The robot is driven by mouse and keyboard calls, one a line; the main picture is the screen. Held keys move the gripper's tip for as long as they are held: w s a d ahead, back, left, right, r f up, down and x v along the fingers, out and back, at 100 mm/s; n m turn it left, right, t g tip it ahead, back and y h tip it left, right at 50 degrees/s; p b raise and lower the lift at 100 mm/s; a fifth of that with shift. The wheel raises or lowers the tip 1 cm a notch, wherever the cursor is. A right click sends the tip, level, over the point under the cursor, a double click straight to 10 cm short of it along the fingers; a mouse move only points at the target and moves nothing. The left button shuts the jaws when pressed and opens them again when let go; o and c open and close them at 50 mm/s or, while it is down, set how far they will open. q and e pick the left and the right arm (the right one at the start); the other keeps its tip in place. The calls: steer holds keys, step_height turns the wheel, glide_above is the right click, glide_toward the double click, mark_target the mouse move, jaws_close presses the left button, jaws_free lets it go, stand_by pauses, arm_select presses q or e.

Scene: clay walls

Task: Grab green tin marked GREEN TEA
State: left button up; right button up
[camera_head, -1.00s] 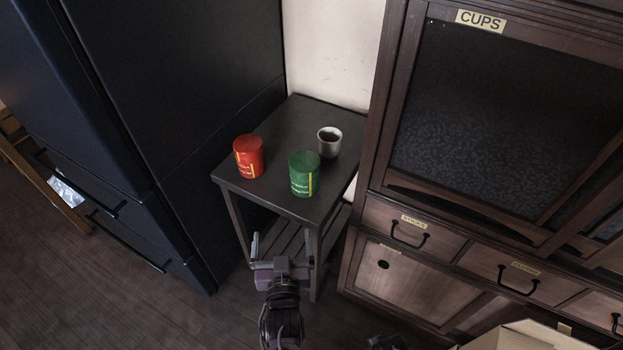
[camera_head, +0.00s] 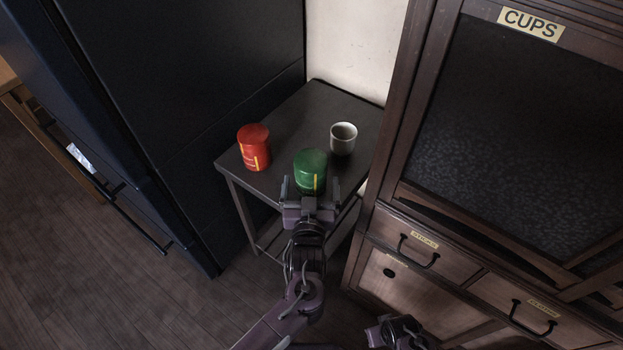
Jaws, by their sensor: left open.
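The green tin (camera_head: 311,165) stands upright near the front of a small dark side table (camera_head: 285,107). A yellow stripe shows on its side; its lettering is too small or hidden to read. My left gripper (camera_head: 310,187) is open, with one finger on each side of the tin's lower front. The gripper hides the tin's lower part, and I cannot tell whether the fingers touch it. Part of my right arm (camera_head: 399,333) shows at the bottom edge; I cannot make out its jaws.
A red tin (camera_head: 254,147) stands left of the green one. A white cup (camera_head: 343,138) stands behind it to the right. A dark tall cabinet (camera_head: 190,80) borders the table on the left. A wooden cupboard labelled CUPS (camera_head: 384,150) stands on the right.

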arm_select(q)
steer(key=shift+w, duration=0.55)
steer(key=c, duration=1.1)
steer(key=shift+c, duration=0.2)
